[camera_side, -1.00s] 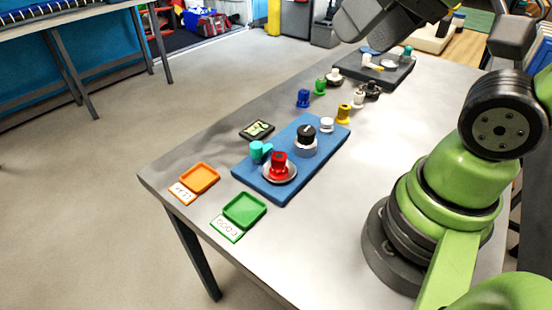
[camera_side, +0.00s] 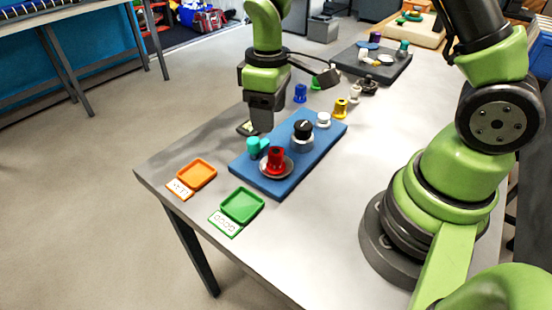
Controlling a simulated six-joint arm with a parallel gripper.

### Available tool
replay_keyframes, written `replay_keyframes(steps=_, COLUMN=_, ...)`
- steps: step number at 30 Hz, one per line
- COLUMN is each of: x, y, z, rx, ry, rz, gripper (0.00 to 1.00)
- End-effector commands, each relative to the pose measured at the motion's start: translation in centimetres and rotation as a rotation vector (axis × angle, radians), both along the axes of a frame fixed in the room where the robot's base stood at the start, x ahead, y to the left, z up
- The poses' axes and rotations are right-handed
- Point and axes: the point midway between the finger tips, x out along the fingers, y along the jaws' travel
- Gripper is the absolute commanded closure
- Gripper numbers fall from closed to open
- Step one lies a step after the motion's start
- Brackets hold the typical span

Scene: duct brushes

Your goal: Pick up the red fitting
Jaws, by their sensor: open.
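The red fitting (camera_side: 276,157) stands upright on a round grey dish (camera_side: 289,171) on the blue mat (camera_side: 249,179). My gripper (camera_side: 262,128) points down above the table, behind and a little left of the red fitting. It is open and apart from the fitting, and I see nothing held in it. Its jaws show small and dark, so the gap between them is hard to make out.
A teal fitting (camera_side: 254,147) stands just left of the red one, close to my gripper. A black-topped grey fitting (camera_side: 303,134) stands to the right. An orange tray (camera_side: 197,173) and a green tray (camera_side: 243,205) lie in front. Several small fittings stand farther back.

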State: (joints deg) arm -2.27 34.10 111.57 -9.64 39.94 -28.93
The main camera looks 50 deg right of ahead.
Motion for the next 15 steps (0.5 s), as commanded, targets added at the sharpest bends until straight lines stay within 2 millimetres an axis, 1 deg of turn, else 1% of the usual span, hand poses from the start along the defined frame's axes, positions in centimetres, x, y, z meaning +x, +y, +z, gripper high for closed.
replay_keyframes(steps=1, x=-0.1, y=0.0, z=-0.9, rx=-0.001, ry=0.007, rz=0.001, gripper=0.41)
replay_keyframes(steps=4, x=-0.2, y=0.0, z=-2.4, rx=0.000, ry=0.009, rz=0.000, gripper=0.41)
replay_keyframes(steps=6, x=-0.2, y=0.0, z=-3.3, rx=0.000, ry=0.006, rz=-0.001, gripper=0.41)
replay_keyframes(steps=11, x=-0.4, y=0.1, z=-4.4, rx=0.000, ry=0.004, rz=-0.002, gripper=0.41)
replay_keyframes(steps=15, x=-1.1, y=0.4, z=-6.4, rx=0.000, ry=0.009, rz=-0.002, gripper=0.41)
